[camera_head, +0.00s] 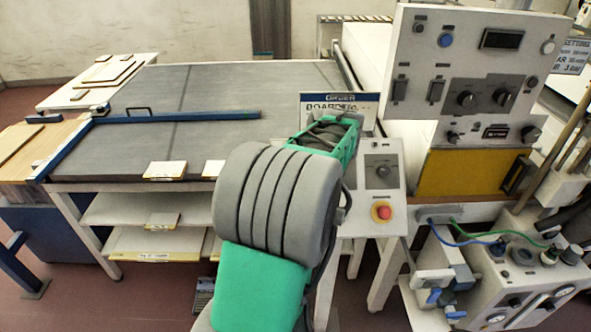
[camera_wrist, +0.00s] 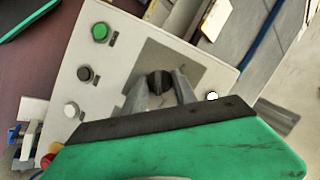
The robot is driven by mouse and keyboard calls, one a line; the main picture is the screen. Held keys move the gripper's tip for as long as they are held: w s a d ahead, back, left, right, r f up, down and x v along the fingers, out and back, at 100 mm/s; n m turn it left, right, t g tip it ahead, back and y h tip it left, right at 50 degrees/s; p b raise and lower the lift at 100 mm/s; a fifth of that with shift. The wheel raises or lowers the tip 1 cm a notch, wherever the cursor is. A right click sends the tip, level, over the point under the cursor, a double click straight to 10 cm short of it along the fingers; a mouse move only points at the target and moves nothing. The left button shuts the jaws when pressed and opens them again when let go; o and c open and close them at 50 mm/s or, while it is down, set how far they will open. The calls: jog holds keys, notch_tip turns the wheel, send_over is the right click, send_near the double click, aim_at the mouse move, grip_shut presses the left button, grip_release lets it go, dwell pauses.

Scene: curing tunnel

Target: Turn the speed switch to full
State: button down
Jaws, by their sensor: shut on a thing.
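In the wrist view a black rotary knob (camera_wrist: 159,82) sits on a dark grey plate on a pale control box (camera_wrist: 122,62). My gripper (camera_wrist: 160,88) has its two grey fingers on either side of the knob and is shut on it. Its scale marks are too small to read, so I cannot tell its setting. In the head view my gripper's green housing (camera_head: 330,138) is beside a small pale box (camera_head: 395,222), which has a dark knob (camera_head: 382,170). The fingertips are hidden behind my arm there, so I cannot tell whether this is the same knob.
Green (camera_wrist: 100,32), black (camera_wrist: 85,73) and white (camera_wrist: 71,109) buttons line the box beside the knob. A red stop button (camera_head: 381,211) is on the small box. A tall panel (camera_head: 468,70) with several knobs stands right. A long grey belt table (camera_head: 215,95) lies left.

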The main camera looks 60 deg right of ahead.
jog(key=c, duration=1.3)
grip_release()
jog(key=shift+o, duration=0.2)
jog(key=b+v, duration=0.1)
jog(key=v, duration=0.6)
jog(key=shift+s+r, duration=0.2)
jog(key=shift+r, duration=0.15)
jog(key=shift+a, duration=0.1)
